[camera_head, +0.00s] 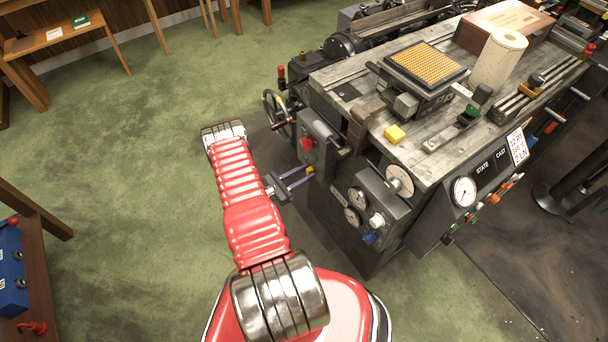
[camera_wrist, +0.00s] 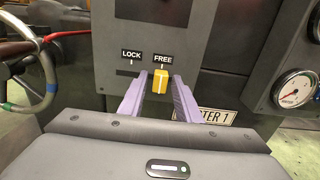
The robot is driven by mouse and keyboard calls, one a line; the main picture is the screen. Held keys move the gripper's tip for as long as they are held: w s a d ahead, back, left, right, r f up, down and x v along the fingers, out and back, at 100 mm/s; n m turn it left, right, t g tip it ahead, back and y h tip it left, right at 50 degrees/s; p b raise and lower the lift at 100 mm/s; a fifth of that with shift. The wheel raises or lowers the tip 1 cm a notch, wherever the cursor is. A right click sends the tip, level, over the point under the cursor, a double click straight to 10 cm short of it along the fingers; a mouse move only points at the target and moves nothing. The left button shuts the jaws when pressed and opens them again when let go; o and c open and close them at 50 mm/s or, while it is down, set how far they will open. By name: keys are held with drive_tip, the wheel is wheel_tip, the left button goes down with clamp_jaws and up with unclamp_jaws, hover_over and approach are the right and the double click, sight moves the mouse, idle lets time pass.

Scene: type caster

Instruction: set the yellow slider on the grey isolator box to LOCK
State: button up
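The grey isolator box (camera_wrist: 195,50) fills the upper middle of the wrist view, with LOCK and FREE labels side by side. The yellow slider (camera_wrist: 160,82) sits under FREE, at the right end of a dark slot; the slot under LOCK at left is empty. My gripper (camera_wrist: 161,80) has its two lilac fingers apart, one on each side of the slider, with the left finger very near it. In the head view my gripper (camera_head: 300,176) reaches the box front (camera_head: 318,150); the slider there is mostly hidden by the fingers.
A red knob (camera_head: 307,143) is on the box above the slider. A handwheel (camera_head: 278,110) stands at left, and gauges (camera_wrist: 295,90) are at right. A yellow block (camera_head: 395,133) lies on the machine top.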

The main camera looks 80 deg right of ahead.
clamp_jaws()
idle(0.4)
drive_tip(key=shift+w+d, duration=1.85)
drive_tip(key=shift+w, duration=0.25)
drive_tip(key=shift+c, duration=0.5)
unclamp_jaws()
drive_tip(key=shift+o, duration=1.4)
drive_tip(key=shift+a, duration=0.1)
drive_tip(key=v, duration=1.3)
drive_tip(key=shift+w+a, duration=0.25)
drive_tip(key=shift+w, duration=0.05)
